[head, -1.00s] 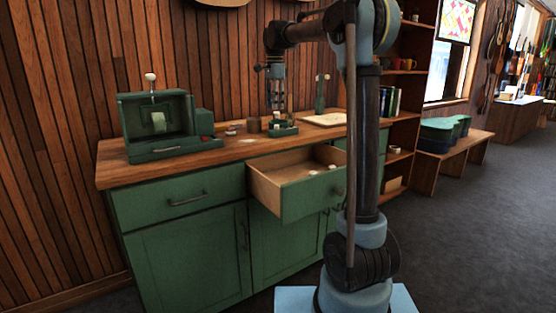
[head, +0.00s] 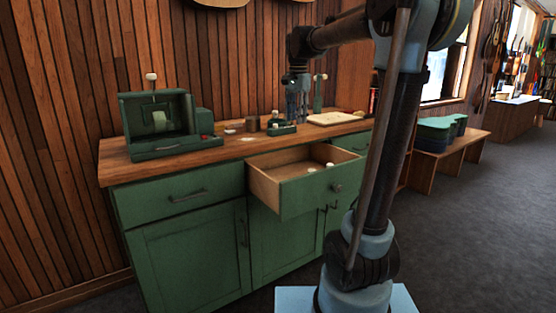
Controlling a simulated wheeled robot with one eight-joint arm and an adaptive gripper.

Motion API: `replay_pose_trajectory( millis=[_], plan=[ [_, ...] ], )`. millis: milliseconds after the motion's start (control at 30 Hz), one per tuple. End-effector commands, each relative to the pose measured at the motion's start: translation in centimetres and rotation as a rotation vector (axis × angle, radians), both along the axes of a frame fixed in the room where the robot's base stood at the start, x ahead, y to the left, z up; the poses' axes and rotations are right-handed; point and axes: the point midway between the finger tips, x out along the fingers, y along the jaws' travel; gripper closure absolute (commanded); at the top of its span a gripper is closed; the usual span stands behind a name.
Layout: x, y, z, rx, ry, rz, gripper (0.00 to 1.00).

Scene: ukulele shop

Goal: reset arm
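My gripper (head: 297,108) hangs pointing down above the right part of the wooden counter, behind the open drawer. It is small and dark here, and I cannot tell whether its fingers are open or shut. My arm rises from the base at the front right and bends left at the top toward the counter.
The green cabinet's drawer (head: 308,180) stands open with small white items inside. The counter (head: 190,157) bears a green machine (head: 160,125), a small green tray (head: 281,129) and a pale board (head: 333,118). A bench (head: 462,150) stands at right; the grey floor is clear there.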

Motion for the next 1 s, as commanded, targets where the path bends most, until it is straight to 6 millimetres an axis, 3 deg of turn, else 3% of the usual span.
replay_pose_trajectory(
  millis=[200,467,767,1000],
  plan=[
    [-6.0,-3.6,-3.1,-0.006,-0.027,0.142,0.64],
    [-12.8,-7.0,-7.8,-0.021,-0.059,0.314,0.64],
    [-20.4,-9.8,-14.7,-0.049,-0.095,0.513,0.64],
    [-26.0,-11.4,-21.3,-0.079,-0.12,0.672,0.64]
  ],
)
